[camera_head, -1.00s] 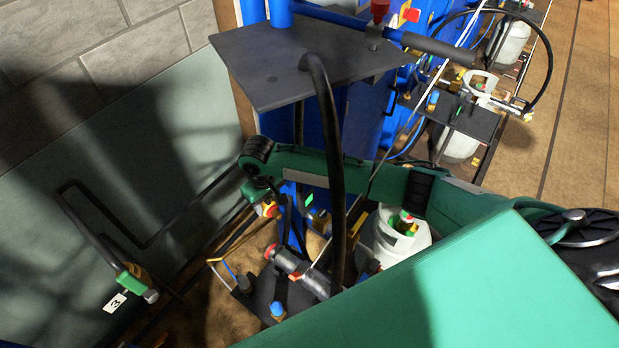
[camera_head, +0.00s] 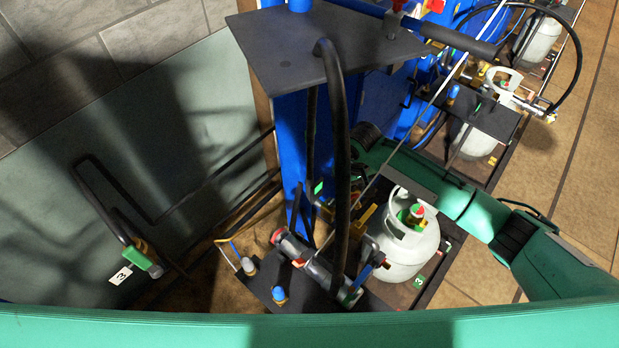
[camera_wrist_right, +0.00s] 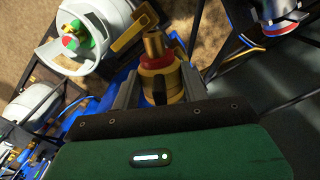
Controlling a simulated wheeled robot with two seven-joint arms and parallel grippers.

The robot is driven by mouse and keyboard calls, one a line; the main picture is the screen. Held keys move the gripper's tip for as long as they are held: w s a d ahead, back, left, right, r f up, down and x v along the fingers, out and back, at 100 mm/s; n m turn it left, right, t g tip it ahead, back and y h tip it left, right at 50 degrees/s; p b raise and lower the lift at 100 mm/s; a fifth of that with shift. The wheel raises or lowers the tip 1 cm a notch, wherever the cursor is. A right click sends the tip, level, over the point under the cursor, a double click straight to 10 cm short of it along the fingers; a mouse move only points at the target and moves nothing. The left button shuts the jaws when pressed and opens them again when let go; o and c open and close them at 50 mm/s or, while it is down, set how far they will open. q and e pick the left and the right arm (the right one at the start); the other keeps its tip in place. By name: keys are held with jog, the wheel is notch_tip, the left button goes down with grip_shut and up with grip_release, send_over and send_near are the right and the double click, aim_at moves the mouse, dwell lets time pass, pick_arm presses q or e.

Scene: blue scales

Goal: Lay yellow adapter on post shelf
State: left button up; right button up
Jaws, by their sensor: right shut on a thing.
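The yellow adapter (camera_wrist_right: 156,68), brass-coloured with a red ring, stands between the fingers of my right gripper (camera_wrist_right: 158,92) in the right wrist view. The gripper is shut on it. In the head view my right arm reaches in from the right behind the white cylinder; its wrist is by the blue post (camera_head: 292,150), and the fingers and adapter are largely hidden behind the black hose. A dark grey flat plate at the top of the post, seemingly the post shelf (camera_head: 320,50), is above the wrist. My left gripper is not in view.
A thick black hose (camera_head: 340,150) arches down from the plate's front edge. A wall-side hose (camera_head: 105,195) hangs left. More cylinders stand at the back right.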

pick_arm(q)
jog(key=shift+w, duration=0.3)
